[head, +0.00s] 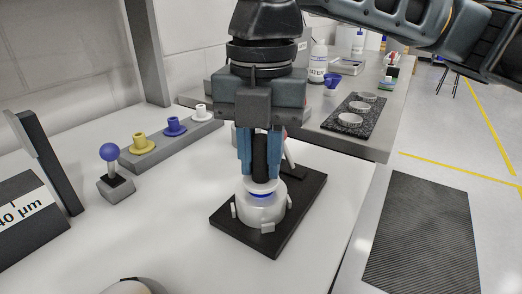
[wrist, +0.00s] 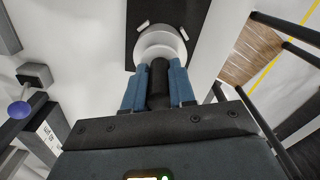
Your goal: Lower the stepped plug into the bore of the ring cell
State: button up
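My gripper (head: 260,160) points straight down with its two blue fingers closed on the black stem of the stepped plug (head: 260,158). The stem also shows between the fingers in the wrist view (wrist: 158,82). At the stem's foot, a white disc sits just above the white ring cell (head: 262,211), with a blue band visible between them. The plug looks upright and roughly centred over the cell. The bore is hidden, so I cannot tell how deep the plug sits. The cell, with small lugs around it, stands on a black base plate (head: 228,219).
Left of the cell are a grey rack (head: 150,153) with yellow, blue and white pieces and a blue-knobbed joystick (head: 110,154). A dark "40 µm" block (head: 30,212) stands at the far left.

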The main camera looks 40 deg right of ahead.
jog(key=o, duration=0.6)
jog(key=shift+c, duration=0.2)
jog(key=shift+r, duration=0.1)
notch_tip(320, 180, up, 8)
jog(key=shift+f+p, duration=0.2)
jog(key=shift+p, duration=0.55)
